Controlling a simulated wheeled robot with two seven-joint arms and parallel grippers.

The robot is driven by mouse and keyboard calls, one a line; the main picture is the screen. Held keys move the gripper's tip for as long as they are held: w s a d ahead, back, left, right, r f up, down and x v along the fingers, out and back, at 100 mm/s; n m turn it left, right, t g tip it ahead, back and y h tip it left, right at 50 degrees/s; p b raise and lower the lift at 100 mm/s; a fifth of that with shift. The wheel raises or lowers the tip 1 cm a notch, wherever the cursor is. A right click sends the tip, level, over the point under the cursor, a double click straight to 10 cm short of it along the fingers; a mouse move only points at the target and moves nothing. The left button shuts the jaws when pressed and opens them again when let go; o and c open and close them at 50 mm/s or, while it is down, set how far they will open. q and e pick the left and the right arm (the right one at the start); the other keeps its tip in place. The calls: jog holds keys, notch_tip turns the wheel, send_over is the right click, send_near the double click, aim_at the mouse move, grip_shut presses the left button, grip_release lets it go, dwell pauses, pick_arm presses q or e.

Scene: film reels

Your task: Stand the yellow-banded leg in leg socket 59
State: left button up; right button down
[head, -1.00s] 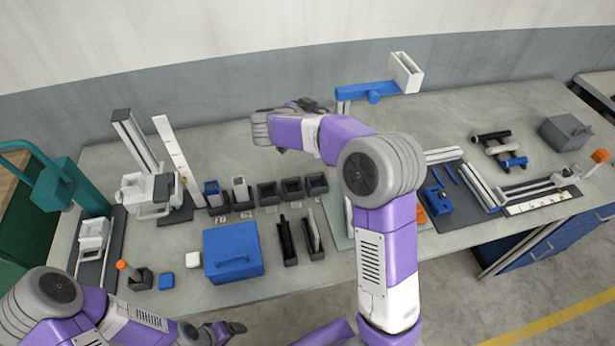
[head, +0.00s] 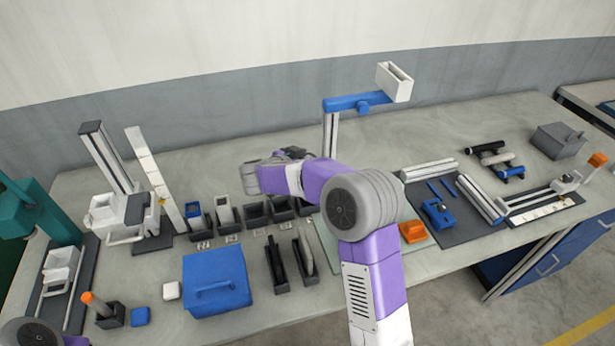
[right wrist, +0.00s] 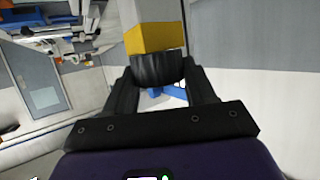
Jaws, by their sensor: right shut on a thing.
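The yellow-banded leg (right wrist: 150,38) is in my right gripper (right wrist: 163,75) in the right wrist view: a pale bar with a yellow band, a black part between the fingers. In the head view the right gripper (head: 293,153) is a small dark shape behind my forearm, above the socket row; the leg is not distinguishable there. Dark leg sockets stand in a row: the first (head: 197,228) holds a blue-topped leg, the second (head: 228,224) a pale one, and the third (head: 257,213) and fourth (head: 283,208) look empty. Their labels are too small to read, so socket 59 cannot be picked out. My left gripper is out of view.
A blue box (head: 217,281) and two narrow dark holders (head: 276,268) lie in front of the sockets. A blue-armed stand (head: 346,104) rises behind. A white-and-grey device (head: 117,212) stands left. My right arm covers part of the table's middle.

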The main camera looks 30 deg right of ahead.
notch_tip(320, 180, down, 4)
jog(key=shift+f+b, duration=0.2)
jog(key=shift+b, duration=0.45)
jog(key=shift+c, duration=1.8)
grip_release()
jog(key=shift+a, duration=0.1)
jog(key=p+v, duration=0.2)
jog(key=v, duration=1)
jog(key=shift+r, duration=0.15)
